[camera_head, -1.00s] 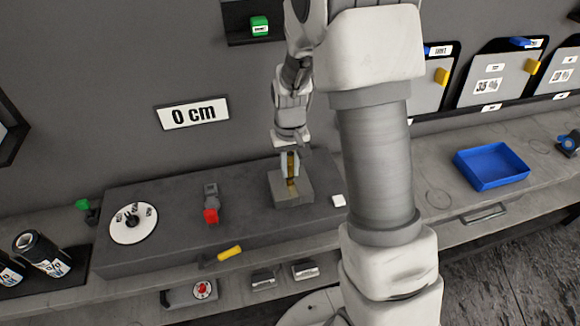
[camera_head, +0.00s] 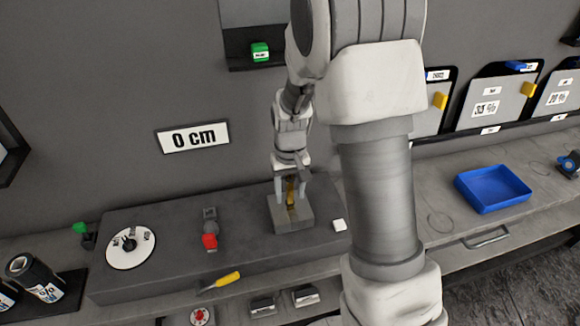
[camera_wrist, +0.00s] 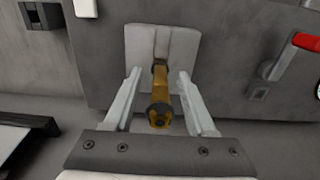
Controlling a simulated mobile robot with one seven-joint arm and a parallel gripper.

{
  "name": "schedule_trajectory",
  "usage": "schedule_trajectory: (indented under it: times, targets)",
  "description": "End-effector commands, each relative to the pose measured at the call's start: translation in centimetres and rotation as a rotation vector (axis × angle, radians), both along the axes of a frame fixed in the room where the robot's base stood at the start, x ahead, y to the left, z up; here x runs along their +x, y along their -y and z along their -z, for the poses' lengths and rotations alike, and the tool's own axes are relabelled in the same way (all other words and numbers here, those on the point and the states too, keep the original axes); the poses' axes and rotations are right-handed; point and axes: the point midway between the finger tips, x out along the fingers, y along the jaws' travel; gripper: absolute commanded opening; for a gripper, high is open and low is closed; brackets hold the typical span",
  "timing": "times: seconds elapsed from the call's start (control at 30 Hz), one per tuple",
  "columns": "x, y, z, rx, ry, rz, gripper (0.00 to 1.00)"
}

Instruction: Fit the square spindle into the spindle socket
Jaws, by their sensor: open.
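The brass-coloured square spindle (camera_wrist: 160,98) stands with its lower end at the grey block that holds the spindle socket (camera_wrist: 137,42). How deep it sits in the socket cannot be told, because the spindle covers the opening in the wrist view. In the head view the spindle (camera_head: 291,190) rises from the grey block (camera_head: 290,219) on the dark bench top. My gripper (camera_wrist: 158,76) is open, with one finger on each side of the spindle and a visible gap to both. In the head view my gripper (camera_head: 290,188) is directly over the block.
A red-handled lever (camera_head: 209,240) and a round white dial (camera_head: 130,247) are left of the block. A yellow-handled tool (camera_head: 228,279) lies in front. A blue tray (camera_head: 493,188) is farther right.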

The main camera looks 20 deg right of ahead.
Motion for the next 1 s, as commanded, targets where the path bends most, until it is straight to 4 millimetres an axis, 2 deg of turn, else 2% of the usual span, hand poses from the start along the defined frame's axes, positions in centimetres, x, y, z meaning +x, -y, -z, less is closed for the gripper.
schedule_trajectory:
  times: [0.4, 0.6, 0.8, 1.0]
  targets:
    - [0.1, 0.0, -9.8, 0.0, 0.006, 0.0, 0.56]
    - [0.0, 0.0, -13.9, 0.0, 0.003, 0.0, 0.56]
    - [0.0, 0.0, -16.0, 0.0, 0.001, 0.0, 0.56]
    - [0.0, 0.0, -16.4, 0.0, 0.0, 0.0, 0.56]
